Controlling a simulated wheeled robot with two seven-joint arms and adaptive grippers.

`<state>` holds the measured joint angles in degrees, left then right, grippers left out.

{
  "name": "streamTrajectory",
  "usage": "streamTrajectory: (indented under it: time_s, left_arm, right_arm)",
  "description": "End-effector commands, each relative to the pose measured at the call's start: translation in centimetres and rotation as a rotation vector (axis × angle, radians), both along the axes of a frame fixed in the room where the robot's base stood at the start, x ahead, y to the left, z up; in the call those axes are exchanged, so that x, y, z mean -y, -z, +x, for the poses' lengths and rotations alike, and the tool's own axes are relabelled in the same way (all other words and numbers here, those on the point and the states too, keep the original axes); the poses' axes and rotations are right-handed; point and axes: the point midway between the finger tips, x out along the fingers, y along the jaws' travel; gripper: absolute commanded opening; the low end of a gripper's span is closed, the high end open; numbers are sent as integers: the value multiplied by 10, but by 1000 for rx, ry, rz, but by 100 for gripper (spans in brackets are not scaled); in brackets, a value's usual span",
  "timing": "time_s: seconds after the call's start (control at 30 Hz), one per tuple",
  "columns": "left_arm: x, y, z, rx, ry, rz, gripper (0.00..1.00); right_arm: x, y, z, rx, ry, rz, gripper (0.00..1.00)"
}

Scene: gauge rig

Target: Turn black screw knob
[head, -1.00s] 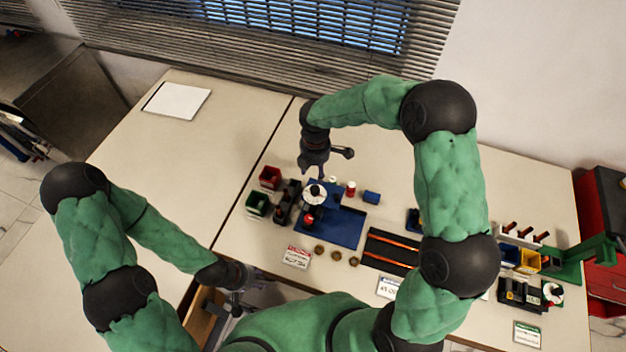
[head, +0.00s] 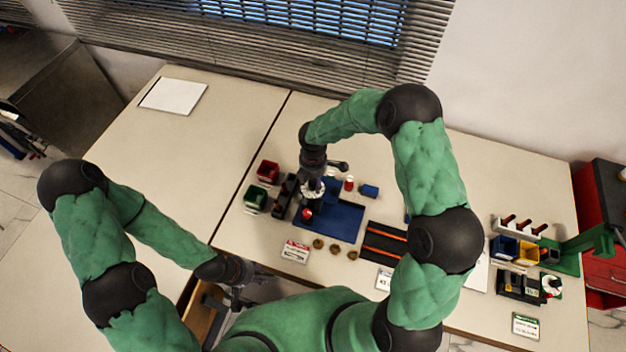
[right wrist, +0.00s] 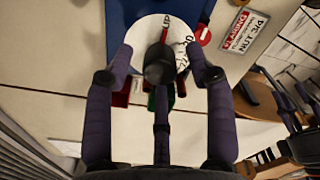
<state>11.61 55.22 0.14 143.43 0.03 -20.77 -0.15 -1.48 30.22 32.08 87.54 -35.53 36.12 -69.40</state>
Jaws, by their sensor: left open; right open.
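The black screw knob (right wrist: 160,66) shows in the right wrist view in front of a round white dial (right wrist: 148,32) with a red needle and dark lettering. My right gripper (head: 313,186) is open over the gauge on the blue base (head: 345,222). In the right wrist view its fingers stand spread around the knob, with gaps on both sides; whether any finger touches it I cannot tell. In the head view the gripper hides the knob and most of the dial. My left gripper (head: 238,294) is open and empty near the table's front edge.
A red bin (head: 267,171) and a green bin (head: 256,197) stand left of the gauge. Brass nuts (head: 335,247) and a label card (head: 296,251) lie in front. A blue block (head: 369,191) sits to the right. The left table is mostly clear.

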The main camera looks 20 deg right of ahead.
Motion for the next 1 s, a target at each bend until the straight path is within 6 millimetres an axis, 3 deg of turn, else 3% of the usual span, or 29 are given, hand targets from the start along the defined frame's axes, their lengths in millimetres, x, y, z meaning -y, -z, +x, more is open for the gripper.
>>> streamTrajectory:
  time_s: [0.03, 0.2, 0.63, 1.0]
  left_arm:
    - [0, 0, 0, 0, 0, 0, 41]
    - [0, 0, 0, 0, 0, 0, 41]
    - [0, 6, 0, 0, 0, 0, 41]
    - [0, 27, 0, 0, 0, 0, 41]
  right_arm:
    - [0, 0, 0, 0, 0, 0, 47]
    - [0, 0, 0, 0, 0, 0, 0]
    - [0, 0, 0, 1, 59, 0, 0]
    - [0, 2, 1, 2, 336, 0, 0]
